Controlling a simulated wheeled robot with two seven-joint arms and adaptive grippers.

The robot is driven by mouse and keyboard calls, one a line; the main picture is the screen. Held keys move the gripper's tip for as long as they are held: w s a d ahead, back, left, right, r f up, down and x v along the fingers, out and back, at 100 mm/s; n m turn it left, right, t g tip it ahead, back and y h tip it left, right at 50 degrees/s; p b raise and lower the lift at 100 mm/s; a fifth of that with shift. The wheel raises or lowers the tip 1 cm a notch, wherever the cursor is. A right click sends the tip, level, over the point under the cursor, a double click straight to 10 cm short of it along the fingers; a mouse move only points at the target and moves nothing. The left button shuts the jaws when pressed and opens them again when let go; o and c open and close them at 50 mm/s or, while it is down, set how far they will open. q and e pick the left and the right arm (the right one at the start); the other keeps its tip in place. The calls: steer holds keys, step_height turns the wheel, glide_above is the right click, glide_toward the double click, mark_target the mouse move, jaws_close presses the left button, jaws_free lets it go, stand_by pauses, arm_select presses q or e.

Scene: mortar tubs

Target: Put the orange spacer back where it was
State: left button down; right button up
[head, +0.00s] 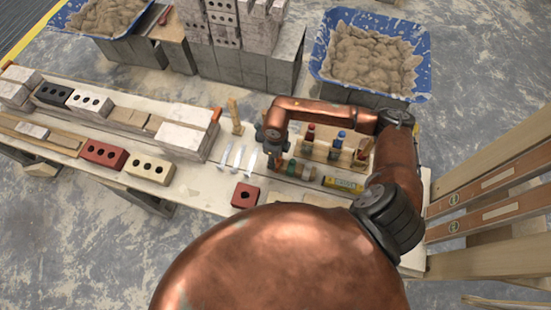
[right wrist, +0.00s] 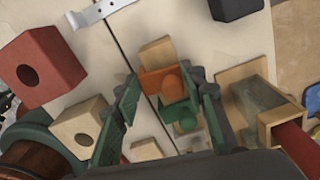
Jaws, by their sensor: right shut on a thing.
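The orange spacer (right wrist: 160,82) shows in the right wrist view between the green fingers of my right gripper (right wrist: 164,84), which is shut on it. A plain wooden block (right wrist: 156,52) is just beyond the spacer, and a green block (right wrist: 184,114) is just on the near side; I cannot tell whether they touch it. In the head view my right gripper (head: 273,150) is low over the plank bench (head: 200,187), left of a few small coloured blocks (head: 300,170). The spacer is not clear there. My left gripper is not in view.
A red block with a hole (head: 245,195) lies at the bench's front edge. Metal tools (head: 238,157) lie left of my gripper. A wooden rack (head: 345,157) with bottles stands behind right, and a yellow level (head: 343,185) lies in front. Mortar tubs (head: 318,62) stand beyond.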

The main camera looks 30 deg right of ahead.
steer(key=shift+s+f+b, duration=0.1)
steer(key=shift+f+b, duration=0.2)
steer(key=shift+f, duration=0.3)
jaws_close()
steer(key=o, duration=1.6)
jaws_free()
steer(key=shift+r, duration=0.1)
step_height(320, 180, up, 12)
